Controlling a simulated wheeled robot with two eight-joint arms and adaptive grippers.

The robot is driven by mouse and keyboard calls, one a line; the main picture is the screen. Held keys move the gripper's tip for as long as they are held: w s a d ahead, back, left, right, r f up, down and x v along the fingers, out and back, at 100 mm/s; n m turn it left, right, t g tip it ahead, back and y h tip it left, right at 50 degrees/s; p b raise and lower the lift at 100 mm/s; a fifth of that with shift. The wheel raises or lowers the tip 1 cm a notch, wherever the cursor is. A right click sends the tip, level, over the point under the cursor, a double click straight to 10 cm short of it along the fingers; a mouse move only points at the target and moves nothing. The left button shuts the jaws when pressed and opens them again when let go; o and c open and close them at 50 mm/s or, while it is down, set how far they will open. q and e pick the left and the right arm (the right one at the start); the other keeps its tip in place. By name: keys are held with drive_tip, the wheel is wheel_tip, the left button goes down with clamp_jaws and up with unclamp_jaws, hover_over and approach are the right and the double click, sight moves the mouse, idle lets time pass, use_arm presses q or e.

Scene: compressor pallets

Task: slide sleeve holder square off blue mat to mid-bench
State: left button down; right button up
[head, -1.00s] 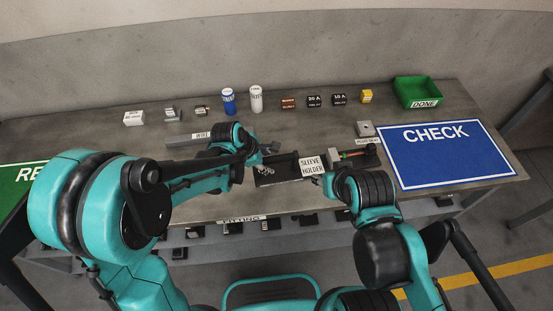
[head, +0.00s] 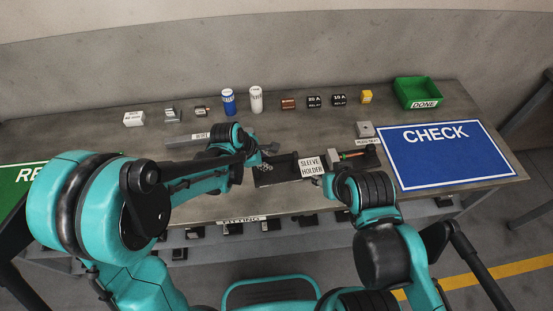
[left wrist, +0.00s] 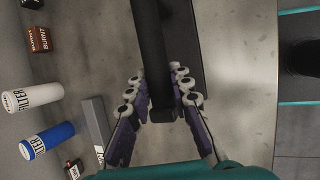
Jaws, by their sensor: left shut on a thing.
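The sleeve holder (head: 311,167) is a long dark fixture with a white label, lying on the bare grey bench (head: 190,205) left of the blue CHECK mat (head: 440,165). Its right end lies near the mat's left edge, where a small orange and green part shows. My left gripper (head: 268,155) is at the holder's left end. In the left wrist view, its fingers (left wrist: 158,78) are shut around the black bar of the holder (left wrist: 150,40). My right arm reaches the holder's front by the label; its gripper (head: 322,181) is mostly hidden and its jaws cannot be made out.
A grey block (head: 365,129) stands behind the holder's right end. A grey WIRE bar (head: 182,141) lies behind my left arm. Cylinders, relays and small blocks line the back, with a green DONE bin (head: 418,92) at right. A green mat (head: 22,190) is at far left.

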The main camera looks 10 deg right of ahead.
use_arm(q)
drive_tip(key=shift+s+a+f+b, duration=0.1)
drive_tip(key=shift+a+b, duration=0.15)
drive_tip(key=shift+a, duration=3.05)
drive_tip(key=shift+a+f+b, duration=0.1)
drive_tip(key=shift+a+b, duration=0.1)
drive_tip(key=shift+a, duration=3.1)
drive_tip(key=c, duration=1.3)
unclamp_jaws()
drive_tip(key=shift+a, duration=0.1)
drive_tip(key=shift+r, duration=0.15)
drive_tip(key=v, duration=1.1)
drive_tip(key=shift+r, duration=0.35)
drive_tip(key=s+a+m+t+y, duration=0.1)
drive_tip(key=s+m, duration=0.3)
drive_tip(key=m, duration=0.2)
drive_tip(key=s+a+r+m+t+y, duration=0.1)
drive_tip(key=s+m+y, duration=0.1)
drive_tip(key=s+m, duration=0.2)
drive_tip(key=s+a+m+t+y, duration=0.1)
drive_tip(key=s+m, duration=0.3)
drive_tip(key=m, duration=0.4)
drive_tip(key=shift+s+a+r+t, duration=0.2)
drive_tip(key=shift+r+t, duration=0.05)
drive_tip(key=shift+t, duration=0.25)
